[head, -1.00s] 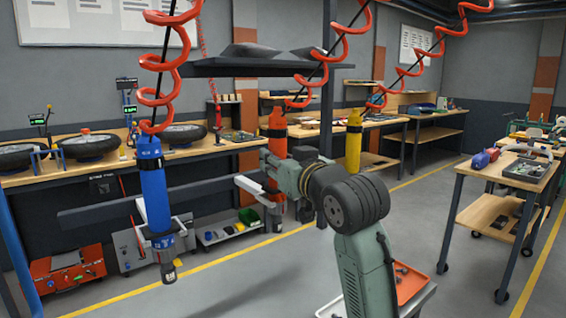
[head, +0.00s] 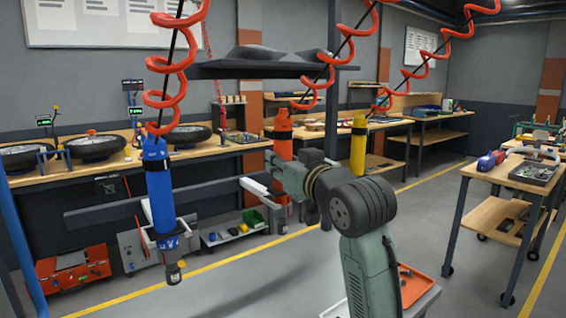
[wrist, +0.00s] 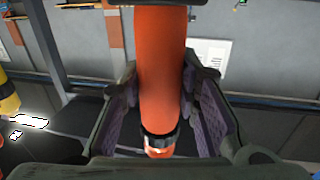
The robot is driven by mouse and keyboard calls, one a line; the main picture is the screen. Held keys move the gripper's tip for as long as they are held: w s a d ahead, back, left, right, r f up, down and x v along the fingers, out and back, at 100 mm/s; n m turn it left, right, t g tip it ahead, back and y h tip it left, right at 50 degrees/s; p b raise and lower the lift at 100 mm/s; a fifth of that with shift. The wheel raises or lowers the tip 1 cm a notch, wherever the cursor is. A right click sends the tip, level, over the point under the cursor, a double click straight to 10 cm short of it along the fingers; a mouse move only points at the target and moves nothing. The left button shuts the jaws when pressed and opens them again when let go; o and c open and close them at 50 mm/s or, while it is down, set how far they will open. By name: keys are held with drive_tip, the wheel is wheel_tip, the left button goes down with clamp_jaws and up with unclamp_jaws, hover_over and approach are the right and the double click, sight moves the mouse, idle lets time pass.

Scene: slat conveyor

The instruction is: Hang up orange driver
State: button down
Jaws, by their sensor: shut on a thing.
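The orange driver (head: 283,135) hangs nearly upright below a red coiled hose in the head view. My gripper (wrist: 162,95) is shut on it, with a dark finger pad on each side of its orange body in the wrist view. The driver's black band and lower end (wrist: 160,148) show beyond the fingers. In the head view my wrist hides the driver's middle. A white bracket arm (head: 256,188) reaches toward the driver from the left; whether the driver rests in it is hidden.
A blue driver (head: 160,195) stands in a bracket at the left, and a yellow driver (head: 357,145) hangs at the right. A dark rail (head: 105,213) runs behind. An orange tray (head: 412,285) lies below my arm. A tool cart (head: 470,200) stands right.

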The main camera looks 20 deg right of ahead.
drive_tip(key=shift+f+b, duration=0.5)
drive_tip(key=shift+f, duration=0.2)
idle(1.1)
drive_tip(key=c, duration=1.4)
unclamp_jaws()
drive_tip(key=shift+o, duration=1.2)
drive_tip(key=shift+f, duration=0.15)
drive_tip(key=s+d, duration=0.2)
drive_tip(key=s, duration=1)
drive_tip(key=shift+r, duration=0.2)
